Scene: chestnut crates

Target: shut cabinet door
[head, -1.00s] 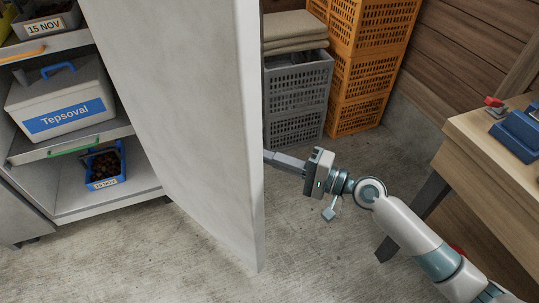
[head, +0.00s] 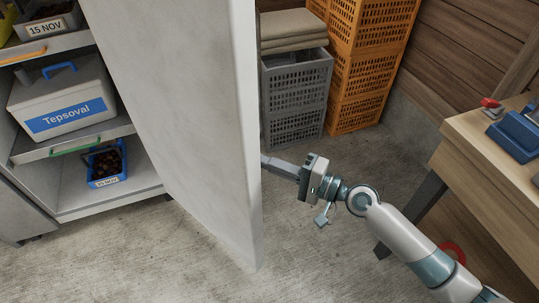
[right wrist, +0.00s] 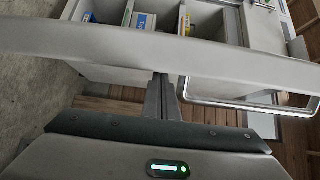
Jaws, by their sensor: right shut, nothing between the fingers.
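The cabinet door (head: 190,110) is a tall pale grey panel and stands open in the head view. The cabinet (head: 110,205) is behind it on the left, with its shelves exposed. My right gripper (head: 268,162) is shut and empty, at the far side of the door's right edge. Its fingertips reach the door or lie very close; contact is not clear. In the right wrist view, the shut fingers (right wrist: 162,85) point at a long grey band of the door (right wrist: 100,45). A metal bar handle (right wrist: 245,106) shows to their right. My left gripper is not in view.
The shelves hold a Tepsoval box (head: 62,105) and a blue bin (head: 105,167). Grey crates (head: 296,85) and orange crates (head: 365,65) stand behind the door. A wooden table (head: 490,150) stands right. Concrete floor is clear before the cabinet.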

